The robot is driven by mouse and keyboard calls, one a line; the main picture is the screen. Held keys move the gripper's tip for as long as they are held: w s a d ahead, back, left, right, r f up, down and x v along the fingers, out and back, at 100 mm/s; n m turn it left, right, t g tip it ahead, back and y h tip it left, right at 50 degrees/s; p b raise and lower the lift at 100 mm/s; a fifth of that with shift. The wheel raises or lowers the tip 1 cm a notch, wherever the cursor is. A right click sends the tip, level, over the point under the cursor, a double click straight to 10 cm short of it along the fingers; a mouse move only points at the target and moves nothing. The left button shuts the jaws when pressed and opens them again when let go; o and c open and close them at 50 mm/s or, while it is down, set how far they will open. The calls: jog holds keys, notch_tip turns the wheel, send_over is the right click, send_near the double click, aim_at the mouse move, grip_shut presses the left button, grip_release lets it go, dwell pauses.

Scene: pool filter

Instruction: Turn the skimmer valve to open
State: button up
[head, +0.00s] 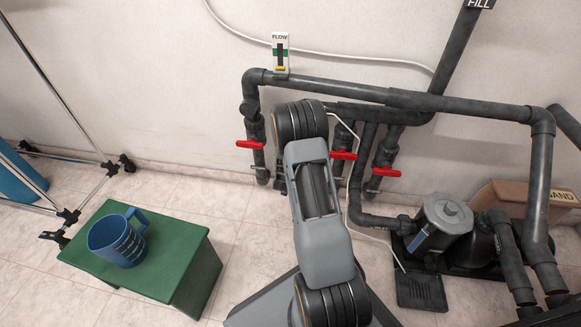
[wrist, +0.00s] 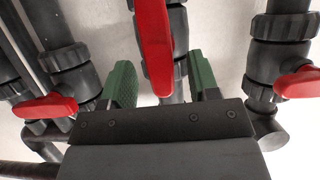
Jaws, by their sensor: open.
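In the wrist view my gripper (wrist: 162,84) is open, its two green fingers apart. A red valve handle (wrist: 155,42) shows between the fingers, lengthwise along its dark pipe; I cannot tell whether they touch it. Two other red handles, on the left (wrist: 45,107) and right (wrist: 300,82), sit across their pipes. The head view shows red handles at left (head: 250,144), middle (head: 343,155) and right (head: 386,172), all turned crosswise. My arm hides my gripper and part of the pipes there. The valve labels are too small to read, so I cannot tell which is the skimmer valve.
A FLOW gauge (head: 281,52) is on the wall above the pipes. A pump (head: 443,226) stands at the right. A blue jug (head: 118,240) is on a green stool (head: 190,272) at the left. Floor between stool and wall is clear.

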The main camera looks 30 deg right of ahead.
jog(key=p+v, duration=0.3)
jog(key=v, duration=0.7)
jog(key=shift+s+a, duration=0.25)
jog(key=shift+r, duration=0.1)
jog(key=a+r+n+y+p, duration=0.2)
jog(key=a+r+y+p, duration=0.15)
jog(key=r+p, duration=0.55)
jog(key=a+r+n+g+y+p, duration=0.15)
jog(key=a+r+p, duration=0.3)
jog(key=r, duration=0.85)
jog(key=a+r+n+t+y+p, duration=0.1)
jog(key=a+r+y+p, duration=0.35)
jog(key=r, duration=0.65)
jog(key=s+a+r+n+g+p, duration=0.2)
jog(key=s+a+r+p, duration=0.1)
jog(key=s+r+p, duration=0.5)
jog(key=s+a+r+n+g+p, duration=0.2)
jog(key=s+r+p, duration=0.6)
jog(key=r, duration=0.6)
jog(key=shift+a+r+g, duration=0.4)
jog(key=shift+a+g, duration=0.05)
jog(key=shift+g, duration=0.3)
jog(key=shift+s+d, duration=0.1)
